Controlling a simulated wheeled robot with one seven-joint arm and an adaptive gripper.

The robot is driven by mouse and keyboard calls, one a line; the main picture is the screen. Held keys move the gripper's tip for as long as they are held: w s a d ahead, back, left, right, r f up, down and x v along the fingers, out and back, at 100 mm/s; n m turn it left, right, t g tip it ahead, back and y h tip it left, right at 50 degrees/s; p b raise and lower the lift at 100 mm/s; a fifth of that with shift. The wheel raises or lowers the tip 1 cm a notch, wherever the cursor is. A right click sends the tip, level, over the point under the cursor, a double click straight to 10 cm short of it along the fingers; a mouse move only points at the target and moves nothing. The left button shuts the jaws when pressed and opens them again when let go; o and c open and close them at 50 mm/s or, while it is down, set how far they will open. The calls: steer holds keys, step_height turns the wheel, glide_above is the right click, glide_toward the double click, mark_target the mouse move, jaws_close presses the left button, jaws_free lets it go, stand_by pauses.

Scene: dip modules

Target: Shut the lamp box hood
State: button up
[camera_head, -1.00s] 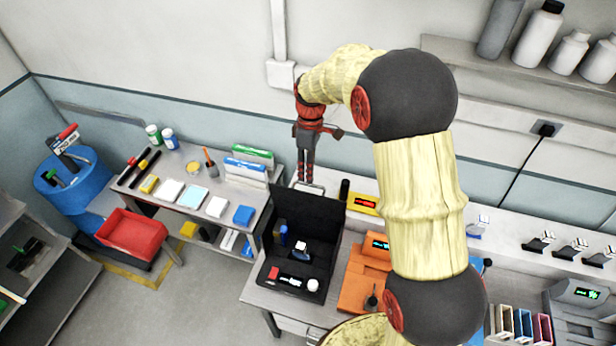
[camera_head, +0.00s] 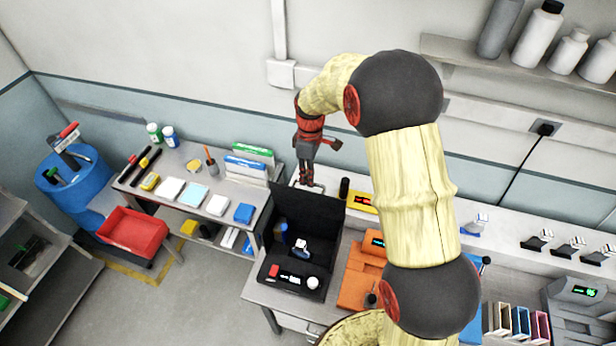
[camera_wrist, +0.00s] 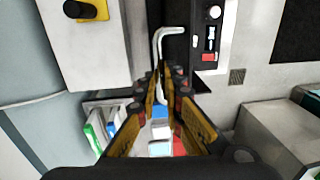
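The lamp box (camera_head: 275,292) is a black case on the metal bench, with its hood (camera_head: 307,215) standing up open at the back. A pale bent handle (camera_head: 318,187) sits at the hood's upper edge; it shows large in the wrist view (camera_wrist: 157,48). My gripper (camera_head: 306,181) points down at this handle from above and behind the hood. In the wrist view my gripper (camera_wrist: 165,80) has a gap between its fingers, and the handle's bar reaches into that gap. I cannot tell whether a finger touches it. The box's front panel has a red switch and a white knob.
An orange device (camera_head: 362,275) stands close right of the box, with a yellow device (camera_head: 360,203) behind it. A side bench (camera_head: 215,190) with boxes and bottles is at left. The wall is close behind my gripper. A red bin (camera_head: 135,230) stands farther left.

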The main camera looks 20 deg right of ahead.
jaws_close()
stand_by(0.3)
steer(key=shift+s, duration=0.1)
